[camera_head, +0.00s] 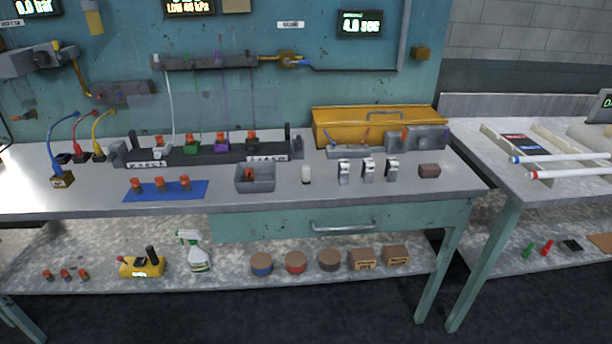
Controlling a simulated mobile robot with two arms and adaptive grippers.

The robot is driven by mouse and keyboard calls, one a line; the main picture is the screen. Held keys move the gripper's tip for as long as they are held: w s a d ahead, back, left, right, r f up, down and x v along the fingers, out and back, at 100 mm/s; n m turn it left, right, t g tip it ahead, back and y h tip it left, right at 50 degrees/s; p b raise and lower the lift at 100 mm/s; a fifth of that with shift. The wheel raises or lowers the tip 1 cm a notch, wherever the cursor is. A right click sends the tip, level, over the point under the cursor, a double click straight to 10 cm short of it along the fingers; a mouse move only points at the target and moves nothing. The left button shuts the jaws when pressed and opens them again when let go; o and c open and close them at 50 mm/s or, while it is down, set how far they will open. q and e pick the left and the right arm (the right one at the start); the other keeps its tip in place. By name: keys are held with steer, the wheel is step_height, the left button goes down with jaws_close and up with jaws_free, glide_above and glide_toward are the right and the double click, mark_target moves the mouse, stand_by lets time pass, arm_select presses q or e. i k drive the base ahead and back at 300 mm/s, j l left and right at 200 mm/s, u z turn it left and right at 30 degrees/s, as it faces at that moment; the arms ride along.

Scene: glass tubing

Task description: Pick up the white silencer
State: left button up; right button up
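A small white cylinder (306,174), which looks like the white silencer, stands upright on the grey bench top (330,199) near its middle. It sits between a grey open box (243,184) on its left and a row of small white-and-black parts (344,172) on its right. Nothing touches it. Neither of my grippers is in view.
A blue mat (137,195) with orange-topped parts lies left of the box. A black rack (205,157) stands behind. A yellow toolbox (375,127) is at the back right. The bench front edge near the cylinder is clear.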

mark_target(305, 170)
steer(key=i+l, duration=0.7)
steer(key=l, duration=0.25)
